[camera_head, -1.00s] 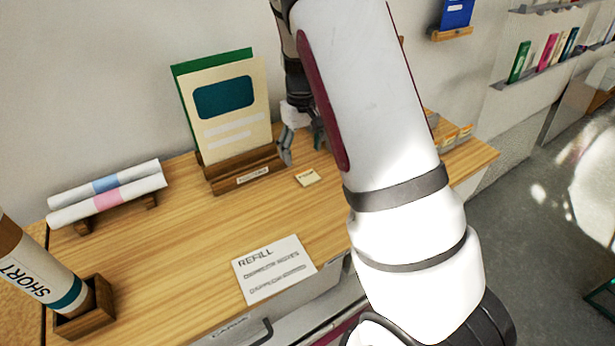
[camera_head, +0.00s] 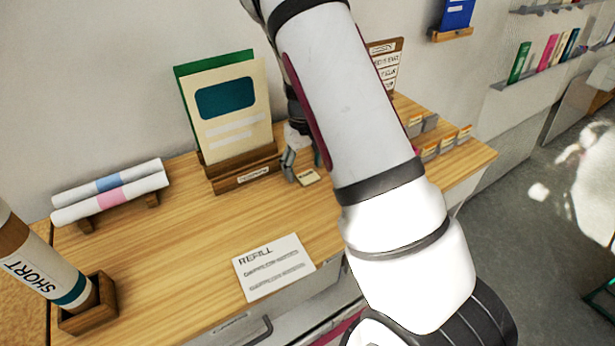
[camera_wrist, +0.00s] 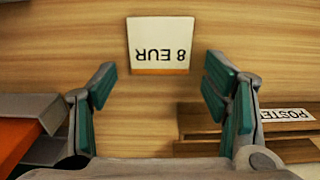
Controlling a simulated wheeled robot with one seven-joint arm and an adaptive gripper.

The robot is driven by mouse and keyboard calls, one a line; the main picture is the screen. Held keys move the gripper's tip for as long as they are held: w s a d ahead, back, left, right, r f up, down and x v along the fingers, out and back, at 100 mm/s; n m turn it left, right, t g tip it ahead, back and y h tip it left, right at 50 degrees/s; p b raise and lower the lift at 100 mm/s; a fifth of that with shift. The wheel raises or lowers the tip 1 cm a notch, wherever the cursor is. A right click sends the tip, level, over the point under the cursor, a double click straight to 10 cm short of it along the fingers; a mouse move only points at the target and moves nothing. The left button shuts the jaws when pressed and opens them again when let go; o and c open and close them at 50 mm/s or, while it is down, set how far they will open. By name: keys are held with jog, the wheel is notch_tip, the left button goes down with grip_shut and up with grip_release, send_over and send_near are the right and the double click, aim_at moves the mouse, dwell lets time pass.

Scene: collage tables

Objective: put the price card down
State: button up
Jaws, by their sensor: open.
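The price card (camera_wrist: 158,44) is a small cream card reading "8 EUR" with an orange edge. It lies on the wooden table top (camera_wrist: 60,45), and in the wrist view it appears upside down, just beyond and between my fingertips. In the head view the card (camera_head: 308,178) lies to the right of the poster holder. My gripper (camera_wrist: 160,88) is open, with its green-padded fingers spread on either side and nothing between them. In the head view my gripper (camera_head: 303,165) is right above the card, partly hidden by my arm.
A wooden holder (camera_head: 226,184) with posters (camera_head: 232,105) stands close to my gripper's left. Small labelled holders (camera_head: 448,142) stand at the right. A "REFILL" sheet (camera_head: 272,268), rolls (camera_head: 110,195) on a rack and a "SHORT" tube (camera_head: 40,270) are nearer. The table's middle is clear.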

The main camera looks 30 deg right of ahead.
aim_at(303, 171)
jog(key=shift+f, duration=0.25)
jog(key=shift+c, duration=0.5)
jog(key=c, duration=0.7)
jog(key=shift+c, duration=0.5)
notch_tip(303, 171, up, 4)
jog(key=shift+w+f+b, duration=0.1)
jog(key=shift+f+b, duration=0.1)
jog(key=shift+b, duration=0.1)
jog(key=s, duration=0.5)
jog(key=s+r, duration=0.1)
jog(key=s, duration=0.4)
jog(key=s+r, duration=0.1)
jog(key=s, duration=0.5)
jog(key=shift+a, duration=0.4)
